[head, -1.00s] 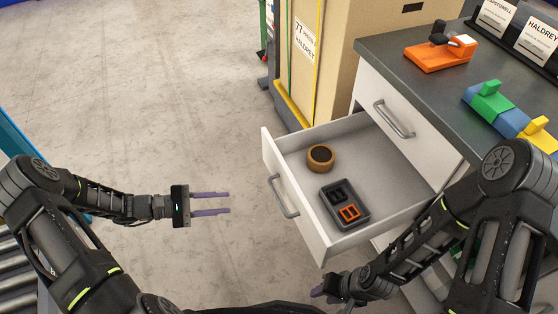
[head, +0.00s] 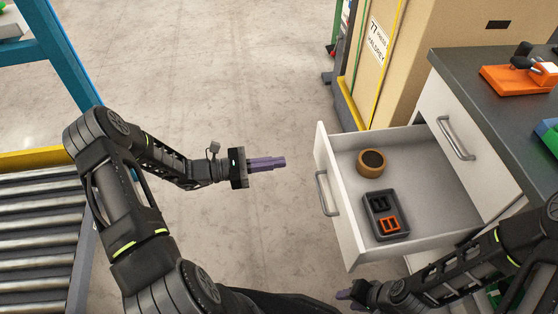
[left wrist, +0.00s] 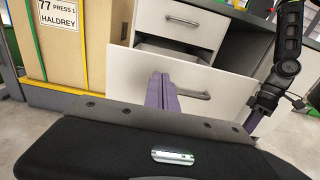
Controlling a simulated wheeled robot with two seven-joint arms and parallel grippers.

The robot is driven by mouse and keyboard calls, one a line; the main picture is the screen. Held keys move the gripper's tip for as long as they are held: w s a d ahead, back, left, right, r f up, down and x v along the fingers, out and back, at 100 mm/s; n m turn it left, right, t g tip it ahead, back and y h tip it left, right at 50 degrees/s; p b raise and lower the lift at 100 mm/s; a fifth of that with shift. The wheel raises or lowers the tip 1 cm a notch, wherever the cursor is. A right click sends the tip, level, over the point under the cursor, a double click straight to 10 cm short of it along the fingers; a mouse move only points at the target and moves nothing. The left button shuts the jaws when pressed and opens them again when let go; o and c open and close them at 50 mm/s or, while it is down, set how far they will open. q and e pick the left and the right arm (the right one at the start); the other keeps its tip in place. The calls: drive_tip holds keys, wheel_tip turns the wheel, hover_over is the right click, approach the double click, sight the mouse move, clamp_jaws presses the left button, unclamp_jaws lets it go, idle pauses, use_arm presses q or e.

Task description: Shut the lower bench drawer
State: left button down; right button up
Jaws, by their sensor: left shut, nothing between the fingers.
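The lower bench drawer (head: 346,222) is pulled well out of the bench, with its white front facing left and a grey bar handle (head: 325,194) on it. My left gripper (head: 283,162) is shut and empty, to the left of the drawer front and apart from it in the head view. In the left wrist view, its purple fingers (left wrist: 160,92) point at the drawer front (left wrist: 130,78) and overlap the left end of the handle (left wrist: 195,95). My right gripper (head: 344,295) is low, near the drawer's near corner; its jaws are too small to judge.
The drawer holds a round brown container (head: 372,162) and a grey tray (head: 387,230) with black and orange pieces. A closed upper drawer (head: 452,125) sits under the dark benchtop (head: 460,70). A large carton (head: 430,50) stands behind. A roller conveyor (head: 40,230) is at left.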

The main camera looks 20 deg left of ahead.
sight(328, 156)
use_arm(q)
drive_tip(key=x, duration=1.2)
drive_tip(key=shift+b, duration=0.3)
use_arm(e)
drive_tip(key=shift+f, duration=0.35)
use_arm(q)
drive_tip(key=shift+w+d, duration=0.1)
